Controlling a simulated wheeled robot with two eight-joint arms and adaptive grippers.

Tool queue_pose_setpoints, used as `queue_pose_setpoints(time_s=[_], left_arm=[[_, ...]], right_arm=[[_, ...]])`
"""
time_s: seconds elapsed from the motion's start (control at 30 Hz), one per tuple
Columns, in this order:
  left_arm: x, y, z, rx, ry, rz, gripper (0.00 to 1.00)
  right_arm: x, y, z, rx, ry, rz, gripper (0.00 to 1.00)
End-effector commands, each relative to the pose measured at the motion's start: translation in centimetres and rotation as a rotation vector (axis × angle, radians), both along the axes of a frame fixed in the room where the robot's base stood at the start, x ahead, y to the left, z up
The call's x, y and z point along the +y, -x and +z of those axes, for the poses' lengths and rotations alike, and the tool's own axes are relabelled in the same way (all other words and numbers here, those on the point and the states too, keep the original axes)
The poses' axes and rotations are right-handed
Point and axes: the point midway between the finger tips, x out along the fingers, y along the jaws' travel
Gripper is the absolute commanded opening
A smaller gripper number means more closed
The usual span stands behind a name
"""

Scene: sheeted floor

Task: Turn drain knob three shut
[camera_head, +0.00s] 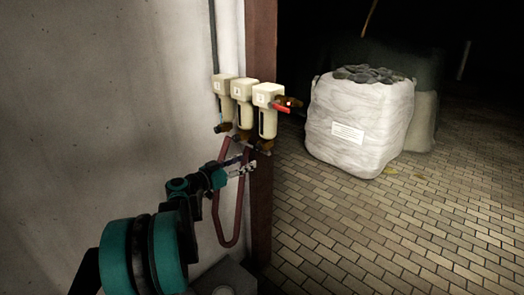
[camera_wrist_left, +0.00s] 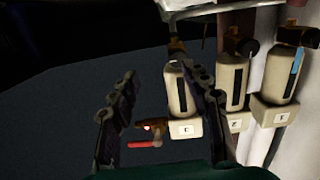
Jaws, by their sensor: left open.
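Three cream filter units hang in a row on the wall edge; unit three (camera_head: 268,98) is the rightmost in the head view. A brass drain fitting, drain knob three (camera_head: 264,148), shows dimly under it. In the left wrist view, which is upside down, unit three (camera_wrist_left: 182,95) is leftmost and its drain knob (camera_wrist_left: 177,49) is at its upper end, partly dark. My left gripper (camera_head: 250,168) is open and empty, just below the drain fittings. In the left wrist view its fingers (camera_wrist_left: 158,71) are spread, the right one overlapping unit three. The knob's turn position cannot be told.
A brass valve with a red lever (camera_head: 280,108) sticks out right of unit three. A reddish pipe loop (camera_head: 218,222) hangs below, beside a brown post (camera_head: 262,205). A white bulk bag (camera_head: 345,112) stands on the paved floor, with open floor in front.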

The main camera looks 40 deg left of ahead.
Motion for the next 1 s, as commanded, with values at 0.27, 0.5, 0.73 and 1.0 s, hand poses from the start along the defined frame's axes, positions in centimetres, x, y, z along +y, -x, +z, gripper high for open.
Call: queue_pose_setpoints(time_s=[0.27,0.5,0.73,1.0], left_arm=[[2.8,-0.9,0.1,-0.063,-0.03,0.03,0.48],[2.4,-5.0,0.0,-0.061,-0.028,0.029,0.48],[2.2,-7.0,0.2,-0.061,-0.028,0.031,0.48],[2.2,-7.1,0.2,-0.059,-0.027,0.032,0.48]], right_arm=[[0.0,0.0,-0.8,0.0,0.0,0.0,0.4],[0.0,0.0,-2.0,0.0,0.0,0.0,0.4],[0.0,0.0,-2.5,0.0,0.0,0.0,0.4],[0.0,0.0,-2.4,0.0,0.0,0.0,0.4]])
